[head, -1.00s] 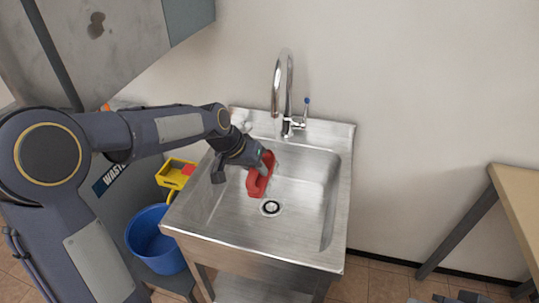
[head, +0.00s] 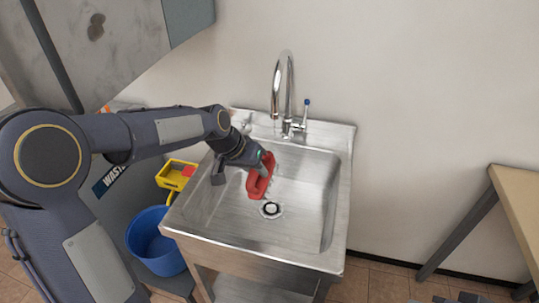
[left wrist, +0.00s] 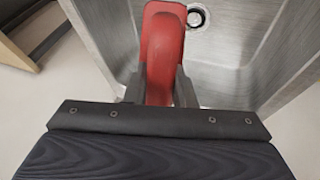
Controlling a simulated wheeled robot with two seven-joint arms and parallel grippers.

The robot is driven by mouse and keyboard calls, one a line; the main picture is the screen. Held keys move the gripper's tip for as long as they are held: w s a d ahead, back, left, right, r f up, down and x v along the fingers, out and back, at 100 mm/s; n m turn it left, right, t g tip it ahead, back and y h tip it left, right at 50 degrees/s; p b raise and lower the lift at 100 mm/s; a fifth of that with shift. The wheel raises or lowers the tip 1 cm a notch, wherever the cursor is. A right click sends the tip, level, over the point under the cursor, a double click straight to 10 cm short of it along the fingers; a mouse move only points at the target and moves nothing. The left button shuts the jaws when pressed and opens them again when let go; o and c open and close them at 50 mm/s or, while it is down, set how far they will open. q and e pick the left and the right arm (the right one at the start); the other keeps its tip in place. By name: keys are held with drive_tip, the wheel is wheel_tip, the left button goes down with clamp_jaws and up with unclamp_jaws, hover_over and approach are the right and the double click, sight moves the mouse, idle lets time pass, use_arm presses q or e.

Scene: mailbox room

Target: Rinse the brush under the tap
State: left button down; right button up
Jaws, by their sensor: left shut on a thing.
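The red brush (head: 261,178) is held in my left gripper (head: 256,165), low inside the sink basin, left of the drain. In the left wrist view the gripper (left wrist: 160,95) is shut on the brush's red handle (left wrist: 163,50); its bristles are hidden. The metal sink (head: 230,215) has a chrome tap (head: 288,85) at the back, with a blue-tipped lever (head: 307,103) on its right. The brush is below the spout and a little to its left. Whether water runs is unclear. Dark parts at the bottom right edge may be my right gripper (head: 458,297), mostly cut off.
A grey metal cabinet (head: 110,45) is at upper left. A wooden table (head: 520,195) stands at the right, with free floor between it and the sink.

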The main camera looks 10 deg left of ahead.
use_arm(q)
drive_tip(key=shift+s+a+r+p, duration=0.2)
drive_tip(key=shift+s+r+p, duration=0.2)
drive_tip(key=shift+s+r, duration=0.45)
drive_tip(key=shift+s+a+r+p, duration=0.15)
drive_tip(key=shift+s+r+p, duration=0.25)
drive_tip(key=shift+s+r, duration=0.45)
drive_tip(key=shift+s+a+r, duration=0.1)
drive_tip(key=shift+s+r, duration=0.2)
drive_tip(key=shift+s, duration=0.45)
